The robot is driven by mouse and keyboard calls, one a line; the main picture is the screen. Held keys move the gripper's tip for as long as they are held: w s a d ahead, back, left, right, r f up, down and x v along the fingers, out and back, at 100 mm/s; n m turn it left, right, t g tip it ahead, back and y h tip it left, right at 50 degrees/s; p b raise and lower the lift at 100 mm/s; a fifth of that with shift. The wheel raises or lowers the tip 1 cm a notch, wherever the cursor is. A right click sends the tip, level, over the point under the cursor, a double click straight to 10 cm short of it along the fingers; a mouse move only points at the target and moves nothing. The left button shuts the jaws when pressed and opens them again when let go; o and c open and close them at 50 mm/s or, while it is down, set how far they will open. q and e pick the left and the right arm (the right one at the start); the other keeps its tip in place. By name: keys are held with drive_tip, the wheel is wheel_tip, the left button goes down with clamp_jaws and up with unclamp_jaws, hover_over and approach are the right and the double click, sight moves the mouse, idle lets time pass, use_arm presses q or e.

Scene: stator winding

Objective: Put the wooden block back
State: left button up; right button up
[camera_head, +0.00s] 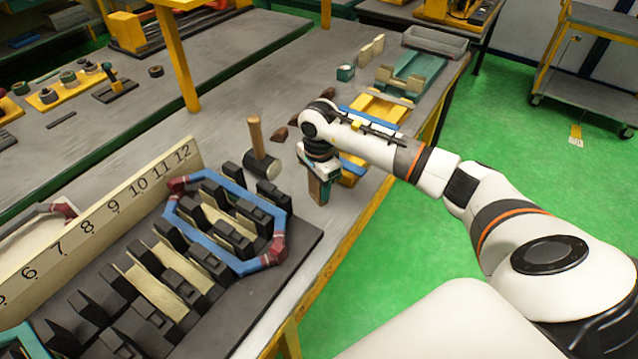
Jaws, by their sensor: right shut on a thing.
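My right arm reaches in from the right over the table. Its gripper (319,180) points down and is shut on the wooden block (314,187), which is brown and held upright close to the tabletop. The gripper hides part of the block, and I cannot tell whether the block's lower end touches the table. My left gripper is not in view.
A mallet (262,165) stands left of the gripper, beside the stator fixture with a blue coil (186,228) and a numbered board (110,210). Yellow and blue supports (375,107) lie behind my right arm. Small brown pieces (280,134) lie nearby. A grey tray (436,41) is at the far end.

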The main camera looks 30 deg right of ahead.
drive_tip(key=o, duration=1.3)
drive_tip(key=shift+r+p, duration=0.15)
drive_tip(key=shift+p, duration=0.15)
drive_tip(key=shift+r, duration=0.3)
wheel_tip(320, 180, up, 11)
drive_tip(key=b, duration=0.3)
drive_tip(key=shift+r, duration=0.15)
